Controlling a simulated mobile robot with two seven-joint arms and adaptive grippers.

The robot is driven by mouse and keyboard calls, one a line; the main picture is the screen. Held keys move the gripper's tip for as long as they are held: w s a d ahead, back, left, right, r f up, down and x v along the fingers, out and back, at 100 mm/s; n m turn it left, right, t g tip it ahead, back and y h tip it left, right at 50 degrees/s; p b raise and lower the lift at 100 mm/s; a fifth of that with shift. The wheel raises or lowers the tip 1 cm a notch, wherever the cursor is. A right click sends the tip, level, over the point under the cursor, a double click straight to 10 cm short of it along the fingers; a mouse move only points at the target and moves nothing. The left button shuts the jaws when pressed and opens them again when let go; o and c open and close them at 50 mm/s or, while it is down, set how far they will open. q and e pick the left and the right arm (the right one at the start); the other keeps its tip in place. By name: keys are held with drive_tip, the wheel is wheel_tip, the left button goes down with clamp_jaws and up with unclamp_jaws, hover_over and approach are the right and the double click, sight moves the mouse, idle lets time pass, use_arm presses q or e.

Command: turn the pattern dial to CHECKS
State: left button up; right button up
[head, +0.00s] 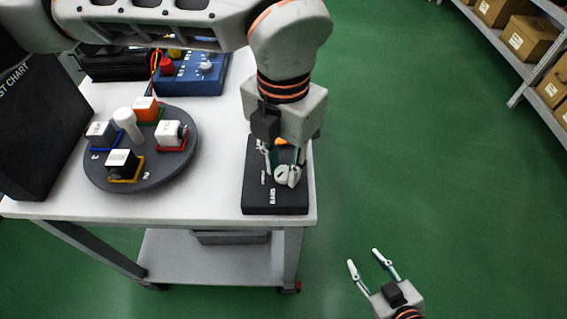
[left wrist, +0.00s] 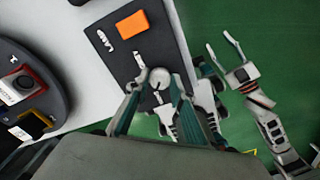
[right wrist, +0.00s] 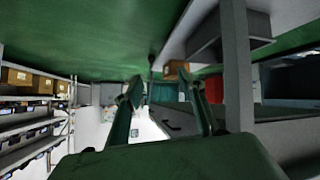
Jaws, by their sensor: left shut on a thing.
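The dark dial box (head: 258,200) lies at the right front corner of the white cart top. In the head view a label that reads BARS is on its near part; other labels are too small or covered. The pale round dial (left wrist: 159,78) sits on the box, partly hidden by my fingers. My left gripper (head: 282,178) is over the box from above, its fingers shut on the dial. Which label the dial points to I cannot tell. My right gripper (head: 364,258) is open and empty, in the air over the green floor, right of the cart.
A round dark turntable (head: 100,177) with several coloured blocks and a white post stands left of the box. A blue device (head: 196,78) with knobs and wires is behind it. A dark chart panel (head: 40,130) stands at the left. Shelves with cartons (head: 528,38) are far right.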

use_arm(q)
drive_tip(key=m+p, duration=0.2)
drive_tip(key=m, duration=0.2)
drive_tip(key=shift+r+m, duration=0.15)
drive_tip(key=shift+m, duration=0.15)
drive_tip(key=m+p, duration=0.1)
drive_tip(key=m, duration=0.2)
drive_tip(key=shift+m, duration=0.8)
use_arm(e)
drive_tip(key=shift+s+d+r, duration=0.15)
drive_tip(key=shift+s+r, duration=0.25)
drive_tip(key=shift+s, duration=0.1)
use_arm(q)
drive_tip(key=o, duration=1.1)
drive_tip(key=shift+o, duration=0.2)
use_arm(e)
drive_tip(key=shift+s, duration=0.1)
drive_tip(key=shift+s+f, duration=0.1)
